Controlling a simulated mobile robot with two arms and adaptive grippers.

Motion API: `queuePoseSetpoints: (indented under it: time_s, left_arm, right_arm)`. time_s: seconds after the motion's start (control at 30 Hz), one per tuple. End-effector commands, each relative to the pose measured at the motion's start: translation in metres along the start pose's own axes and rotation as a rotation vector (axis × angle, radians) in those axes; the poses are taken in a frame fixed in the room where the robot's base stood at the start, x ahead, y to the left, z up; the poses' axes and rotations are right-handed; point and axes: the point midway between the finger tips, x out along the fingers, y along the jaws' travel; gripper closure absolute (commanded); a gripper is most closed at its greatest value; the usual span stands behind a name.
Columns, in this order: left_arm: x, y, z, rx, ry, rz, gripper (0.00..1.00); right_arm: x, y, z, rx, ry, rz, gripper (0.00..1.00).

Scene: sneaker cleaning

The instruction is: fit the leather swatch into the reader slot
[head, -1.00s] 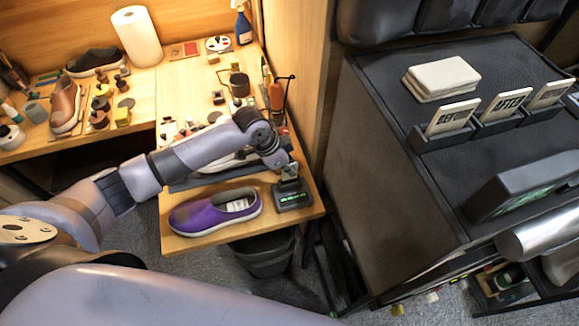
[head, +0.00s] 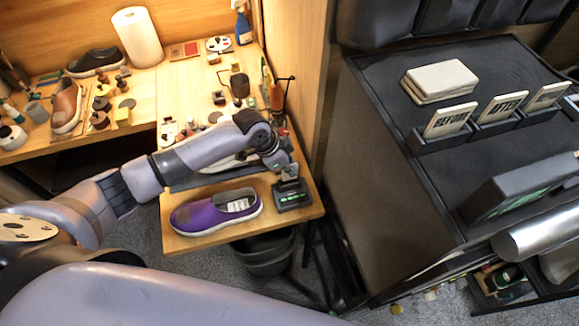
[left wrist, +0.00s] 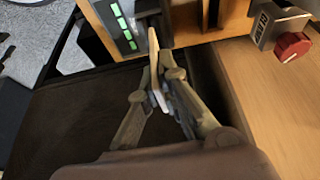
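The reader (head: 293,197) is a small dark box with a green lit display, at the right front corner of the wooden bench. In the left wrist view the reader (left wrist: 124,27) is at the top, its green display facing the camera. My left gripper (head: 288,174) is just above the reader. In the left wrist view my left gripper (left wrist: 159,82) is shut on the thin tan leather swatch (left wrist: 153,42). The swatch's far end points at the reader's dark slot area; I cannot tell whether it is inside. My right gripper is not in view.
A purple shoe (head: 216,212) lies just left of the reader on the bench (head: 180,243). A red knob (left wrist: 292,46) on a metal fitting is at the wrist view's upper right. A dark cabinet (head: 385,190) stands to the right. A bin (head: 265,255) is below.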

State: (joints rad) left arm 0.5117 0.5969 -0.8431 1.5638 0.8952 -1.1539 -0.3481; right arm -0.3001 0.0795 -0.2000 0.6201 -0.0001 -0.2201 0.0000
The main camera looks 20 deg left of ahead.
Motion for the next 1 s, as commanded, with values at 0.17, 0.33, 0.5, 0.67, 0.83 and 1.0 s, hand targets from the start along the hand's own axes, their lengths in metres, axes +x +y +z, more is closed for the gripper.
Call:
queuePoseSetpoints:
  time_s: [0.17, 0.33, 0.5, 0.67, 0.83, 1.0]
  left_arm:
    - [0.0, 0.0, 0.0, 0.0, 0.0, 0.0, 1.0]
    - [0.0, 0.0, 0.0, 0.0, 0.0, 0.0, 1.0]
    - [0.002, 0.0, 0.001, -0.001, -0.001, 0.0, 1.0]
    - [0.006, 0.0, 0.003, -0.001, -0.001, 0.001, 1.0]
    - [0.01, 0.0, 0.004, -0.001, -0.001, 0.001, 1.0]
    - [0.014, 0.0, 0.006, -0.001, -0.001, 0.001, 1.0]
  right_arm:
    - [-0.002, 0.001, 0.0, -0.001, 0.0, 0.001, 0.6]
    - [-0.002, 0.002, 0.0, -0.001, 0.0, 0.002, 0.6]
    - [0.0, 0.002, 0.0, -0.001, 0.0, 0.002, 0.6]
    - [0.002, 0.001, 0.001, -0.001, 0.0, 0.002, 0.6]
    - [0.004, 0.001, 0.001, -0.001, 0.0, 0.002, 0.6]
    - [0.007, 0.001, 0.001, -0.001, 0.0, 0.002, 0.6]
